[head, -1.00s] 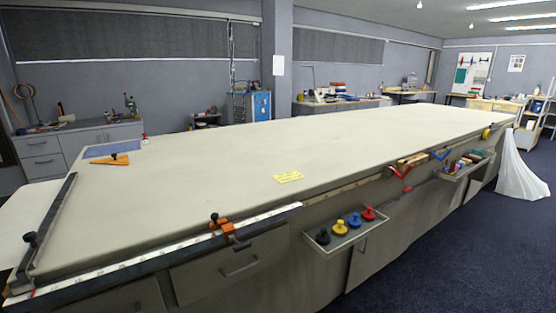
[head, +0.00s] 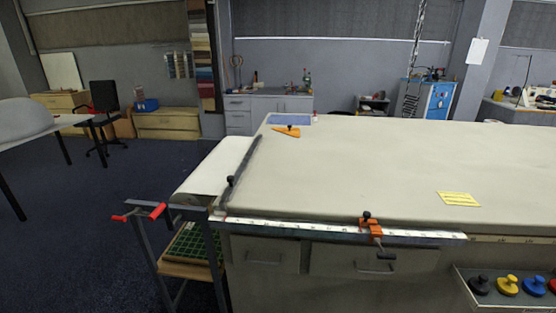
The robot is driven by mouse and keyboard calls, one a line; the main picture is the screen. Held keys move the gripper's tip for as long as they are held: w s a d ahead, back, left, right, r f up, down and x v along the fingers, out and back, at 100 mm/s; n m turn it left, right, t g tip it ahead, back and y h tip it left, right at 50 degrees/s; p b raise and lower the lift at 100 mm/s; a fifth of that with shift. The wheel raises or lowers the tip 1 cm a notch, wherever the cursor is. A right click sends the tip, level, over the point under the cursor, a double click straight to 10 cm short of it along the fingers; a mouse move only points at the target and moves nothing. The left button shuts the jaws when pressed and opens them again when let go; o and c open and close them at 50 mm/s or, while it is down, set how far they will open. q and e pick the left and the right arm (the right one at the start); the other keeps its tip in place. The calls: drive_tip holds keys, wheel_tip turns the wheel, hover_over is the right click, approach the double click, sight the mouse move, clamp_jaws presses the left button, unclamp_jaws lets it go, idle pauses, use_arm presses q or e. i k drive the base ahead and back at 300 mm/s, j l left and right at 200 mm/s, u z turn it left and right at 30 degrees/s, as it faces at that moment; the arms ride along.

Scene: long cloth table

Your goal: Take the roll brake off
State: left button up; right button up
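A dark metal roll stand (head: 156,262) stands at the table's left end. A handle with red grips (head: 157,211) sits at its upper front; a second red grip (head: 119,217) points left. I cannot tell for sure which part is the roll brake. A white sheet or roll (head: 210,172) lies between the stand and the table (head: 350,170). A dark bar with a black knob (head: 231,181) runs along the table's left edge. Neither gripper is in view.
An orange clamp (head: 371,228) sits on the white ruler (head: 300,229) at the front edge. A yellow note (head: 458,199) and orange triangular tool (head: 287,132) lie on the table. A tray (head: 480,301) holds coloured knobs. Blue floor (head: 80,220) is open at left.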

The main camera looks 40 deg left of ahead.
sight(123, 218)
drive_tip(key=u, duration=1.65)
drive_tip(key=k+l+u, duration=0.15)
drive_tip(key=u, duration=0.3)
drive_tip(key=k+l+u, duration=0.2)
drive_tip(key=u, duration=0.25)
